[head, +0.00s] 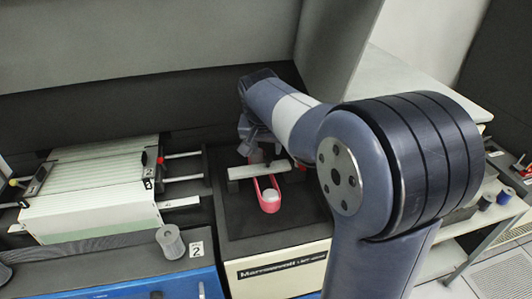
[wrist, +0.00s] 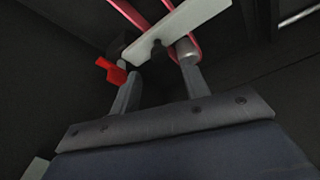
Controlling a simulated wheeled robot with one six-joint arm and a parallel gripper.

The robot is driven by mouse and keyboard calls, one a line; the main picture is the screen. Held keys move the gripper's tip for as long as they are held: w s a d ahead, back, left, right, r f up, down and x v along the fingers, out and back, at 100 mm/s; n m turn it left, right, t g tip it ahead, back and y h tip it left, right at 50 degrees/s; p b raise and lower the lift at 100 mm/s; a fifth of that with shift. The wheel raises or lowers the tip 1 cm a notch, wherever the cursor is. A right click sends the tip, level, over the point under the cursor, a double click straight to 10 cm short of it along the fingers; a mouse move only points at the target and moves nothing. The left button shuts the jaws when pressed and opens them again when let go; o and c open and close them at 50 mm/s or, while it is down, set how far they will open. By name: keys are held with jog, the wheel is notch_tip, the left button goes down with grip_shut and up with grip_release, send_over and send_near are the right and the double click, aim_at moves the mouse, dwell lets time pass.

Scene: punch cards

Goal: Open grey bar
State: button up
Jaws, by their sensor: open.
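The grey bar (head: 262,170) is a pale, flat strip lying across a dark recess, over a pink loop (head: 268,196). My gripper (wrist: 155,60) is open. Its two fingers stand either side of the knob, and the right fingertip looks very close to the bar; I cannot tell if it touches. In the head view my gripper (head: 252,146) is just behind the bar, partly hidden by my arm.
A red lever-like piece (wrist: 112,71) is close to my left finger. A stack of pale cards (head: 90,190) stands at the left, with metal rods to its right. A grey cylinder (head: 170,242) stands beside a "2" label (head: 196,249). A tall grey panel rises behind.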

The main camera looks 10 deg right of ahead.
aim_at(268, 157)
jog(key=x, duration=0.5)
jog(key=shift+p, duration=0.3)
grip_shut()
